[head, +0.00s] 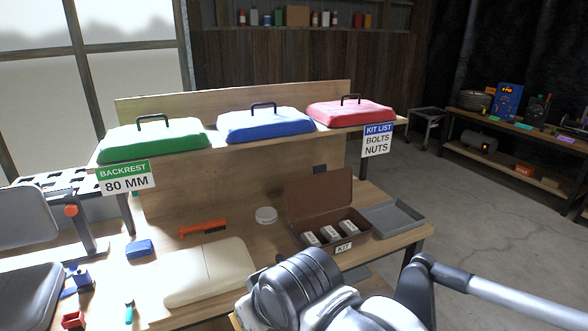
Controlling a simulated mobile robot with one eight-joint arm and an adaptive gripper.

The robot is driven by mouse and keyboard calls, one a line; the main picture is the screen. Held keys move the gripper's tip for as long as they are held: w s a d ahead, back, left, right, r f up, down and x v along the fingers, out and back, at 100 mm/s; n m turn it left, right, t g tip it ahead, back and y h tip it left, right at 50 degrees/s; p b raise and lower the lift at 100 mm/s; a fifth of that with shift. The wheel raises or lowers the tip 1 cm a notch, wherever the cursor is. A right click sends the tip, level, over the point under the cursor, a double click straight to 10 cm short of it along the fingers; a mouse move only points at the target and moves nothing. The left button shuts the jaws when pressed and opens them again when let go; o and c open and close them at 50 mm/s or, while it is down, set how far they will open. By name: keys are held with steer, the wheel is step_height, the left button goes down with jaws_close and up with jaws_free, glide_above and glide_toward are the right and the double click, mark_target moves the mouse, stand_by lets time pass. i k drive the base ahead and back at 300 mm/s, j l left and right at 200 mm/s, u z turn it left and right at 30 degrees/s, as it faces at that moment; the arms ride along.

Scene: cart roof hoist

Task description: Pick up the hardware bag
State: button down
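No item carries a readable label naming it the hardware bag. My arm's grey links fill the bottom centre and right, in front of the bench. My gripper's fingers do not show.
A sign reading KIT LIST, BOLTS, NUTS (377,140) hangs by the red bag; another reads BACKREST 80 MM (126,178). Floor at right is clear.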

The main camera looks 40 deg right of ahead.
mark_target(350, 229)
steer(key=z, duration=1.65)
